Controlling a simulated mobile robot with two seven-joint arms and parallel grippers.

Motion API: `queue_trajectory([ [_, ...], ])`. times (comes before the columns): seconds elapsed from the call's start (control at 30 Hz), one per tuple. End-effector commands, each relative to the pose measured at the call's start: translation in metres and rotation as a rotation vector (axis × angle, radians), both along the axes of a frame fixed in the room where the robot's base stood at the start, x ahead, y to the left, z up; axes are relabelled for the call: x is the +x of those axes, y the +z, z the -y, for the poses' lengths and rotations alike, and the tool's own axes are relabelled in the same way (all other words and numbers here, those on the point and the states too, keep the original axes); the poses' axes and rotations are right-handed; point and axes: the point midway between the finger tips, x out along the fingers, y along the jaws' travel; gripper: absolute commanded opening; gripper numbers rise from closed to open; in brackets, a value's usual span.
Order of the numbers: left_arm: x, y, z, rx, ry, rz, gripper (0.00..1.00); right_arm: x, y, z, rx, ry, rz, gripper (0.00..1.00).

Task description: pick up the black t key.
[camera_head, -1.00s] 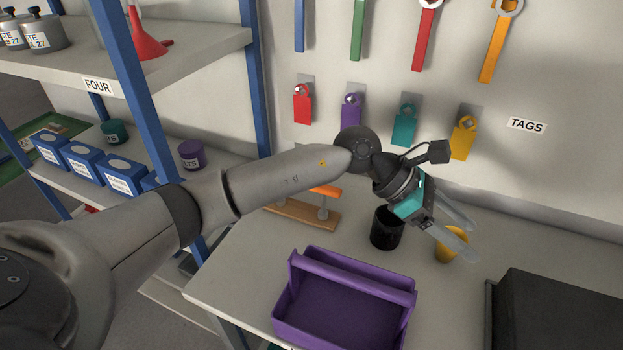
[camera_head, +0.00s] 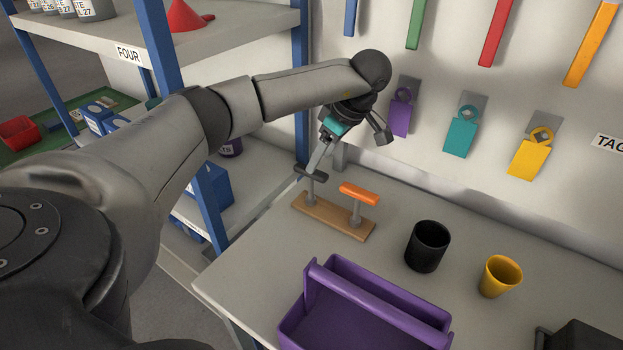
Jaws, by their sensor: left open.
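The black T key (camera_head: 311,174) stands upright at the left end of a wooden stand (camera_head: 333,217) on the table, its dark handle on a grey shaft. My left gripper (camera_head: 320,160) points down at it from above, open, with its fingertips close to the handle. I cannot tell whether a finger touches the handle, and the fingers partly overlap each other in this view. An orange T key (camera_head: 359,194) stands at the right end of the same stand. My right gripper is not in view.
A purple tote (camera_head: 365,310) with a handle is at the table's front. A black cup (camera_head: 428,246) and a yellow cup (camera_head: 500,276) stand to the right. Coloured tags hang on the wall behind. A blue-posted shelf (camera_head: 218,205) stands close on the left.

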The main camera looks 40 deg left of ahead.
Motion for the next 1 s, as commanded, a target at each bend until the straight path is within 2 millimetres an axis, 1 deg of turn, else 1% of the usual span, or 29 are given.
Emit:
queue_trajectory([
  [0.03,-0.001,-0.012,-0.004,0.000,0.003,-0.003,0.67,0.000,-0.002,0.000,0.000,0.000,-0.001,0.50],
  [0.13,-0.002,-0.028,-0.010,-0.002,0.001,-0.002,0.67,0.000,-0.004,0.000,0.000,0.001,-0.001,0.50],
  [0.23,-0.002,-0.037,-0.014,-0.002,0.000,0.000,0.67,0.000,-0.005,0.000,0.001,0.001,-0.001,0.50],
  [0.43,-0.004,-0.049,-0.020,-0.002,0.001,0.002,0.67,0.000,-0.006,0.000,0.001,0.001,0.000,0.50],
  [0.6,-0.011,-0.073,-0.031,-0.002,0.002,-0.002,0.67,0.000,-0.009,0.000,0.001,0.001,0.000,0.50],
  [0.7,-0.010,-0.084,-0.035,-0.002,0.000,0.000,0.67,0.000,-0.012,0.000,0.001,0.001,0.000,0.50],
  [0.8,-0.010,-0.089,-0.038,-0.003,0.000,0.001,0.67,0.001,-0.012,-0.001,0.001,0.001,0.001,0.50],
  [1.0,-0.010,-0.089,-0.038,-0.003,-0.001,0.002,0.67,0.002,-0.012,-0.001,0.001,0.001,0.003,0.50],
])
